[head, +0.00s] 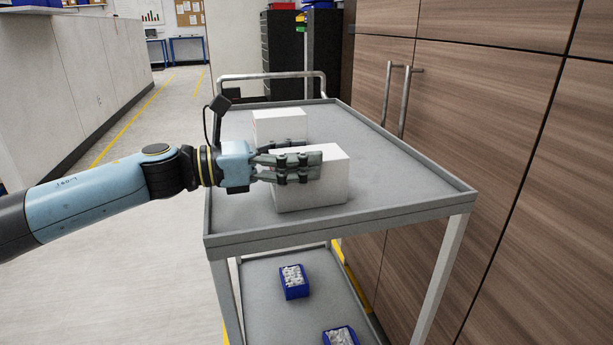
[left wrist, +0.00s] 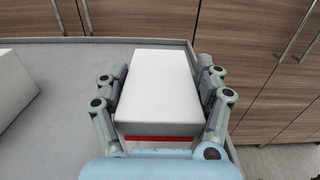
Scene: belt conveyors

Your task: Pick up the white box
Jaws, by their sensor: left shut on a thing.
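A white box (head: 322,186) sits on the top shelf of a grey cart (head: 400,170). My left gripper (head: 298,166) reaches in from the left and is shut on this box. In the left wrist view the white box (left wrist: 158,85) lies between the two fingers, which press on its left and right sides. A red stripe shows on its near face there. A second white box (head: 279,126) stands behind it on the same shelf. Part of a white box also shows at the left edge of the left wrist view (left wrist: 14,88). My right gripper is not in view.
The top shelf has a raised rim and is bare to the right of the boxes. Blue bins (head: 294,281) with small white items sit on the lower shelf. Wood-panelled cabinets (head: 490,120) with metal handles stand close along the right. Open floor lies to the left.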

